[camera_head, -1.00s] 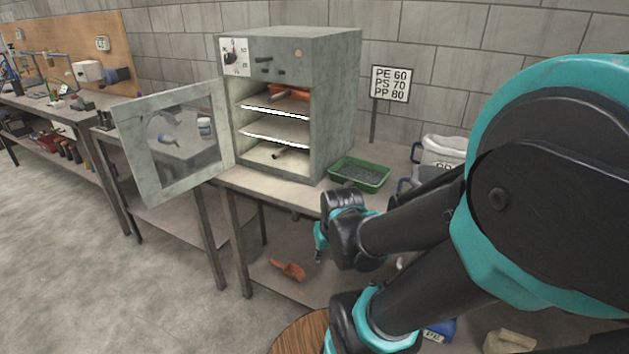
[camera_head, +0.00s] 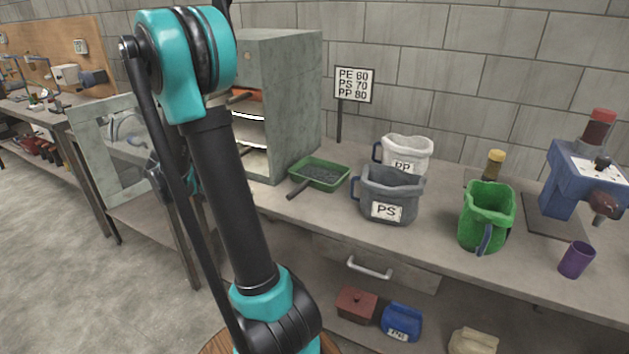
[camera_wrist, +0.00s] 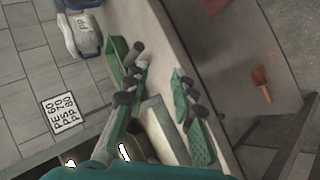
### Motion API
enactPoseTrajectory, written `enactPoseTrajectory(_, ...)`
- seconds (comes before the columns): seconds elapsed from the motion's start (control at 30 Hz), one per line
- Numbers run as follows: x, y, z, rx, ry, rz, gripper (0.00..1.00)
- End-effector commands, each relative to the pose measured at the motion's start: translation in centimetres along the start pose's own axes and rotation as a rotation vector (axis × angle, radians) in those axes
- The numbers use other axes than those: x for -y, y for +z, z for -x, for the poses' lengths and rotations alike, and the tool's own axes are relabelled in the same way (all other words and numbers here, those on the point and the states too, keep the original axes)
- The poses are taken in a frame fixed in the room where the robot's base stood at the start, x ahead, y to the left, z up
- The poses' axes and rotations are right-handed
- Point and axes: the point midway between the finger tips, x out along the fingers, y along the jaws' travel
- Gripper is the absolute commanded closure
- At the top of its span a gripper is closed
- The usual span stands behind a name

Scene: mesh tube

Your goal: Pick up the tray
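The green tray (camera_head: 337,183) lies flat on the bench, filled with dark grains. Its dark handle (camera_head: 300,188) points toward the front edge. In the wrist view the tray (camera_wrist: 113,52) shows at the upper left, partly behind one finger, with its handle end beside that finger. My gripper (camera_wrist: 160,72) is open, with a wide gap between its green fingers and nothing held. The gap lies over the bench strip near the handle; I cannot tell whether a finger touches it. In the head view my arm hides most of the gripper.
The grey oven (camera_head: 285,105) stands left of the tray, its door (camera_head: 112,160) swung open. A grey PS jug (camera_head: 388,195) and a white PP jug (camera_head: 405,155) stand to the right. A sign (camera_head: 353,85) stands behind. A drawer (camera_head: 375,265) is below the bench.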

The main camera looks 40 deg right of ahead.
Motion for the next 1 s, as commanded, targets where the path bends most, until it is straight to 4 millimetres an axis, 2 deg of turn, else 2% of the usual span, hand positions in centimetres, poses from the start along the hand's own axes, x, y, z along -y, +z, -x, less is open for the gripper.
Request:
enactPoseTrajectory(0.1, 0.0, -2.1, 0.3, 0.004, 0.121, -0.082, 0.75)
enactPoseTrajectory(0.2, -0.1, -3.1, 0.6, 0.005, 0.191, -0.135, 0.75)
enactPoseTrajectory(0.4, -0.4, -3.7, 0.2, 0.004, 0.249, -0.180, 0.75)
enactPoseTrajectory(0.47, -0.6, -3.7, -0.6, 0.005, 0.251, -0.183, 0.75)
enactPoseTrajectory(0.9, -2.7, -3.4, -8.8, 0.005, 0.249, -0.181, 0.75)
enactPoseTrajectory(1.0, -3.0, -3.4, -10.1, 0.005, 0.249, -0.181, 0.75)
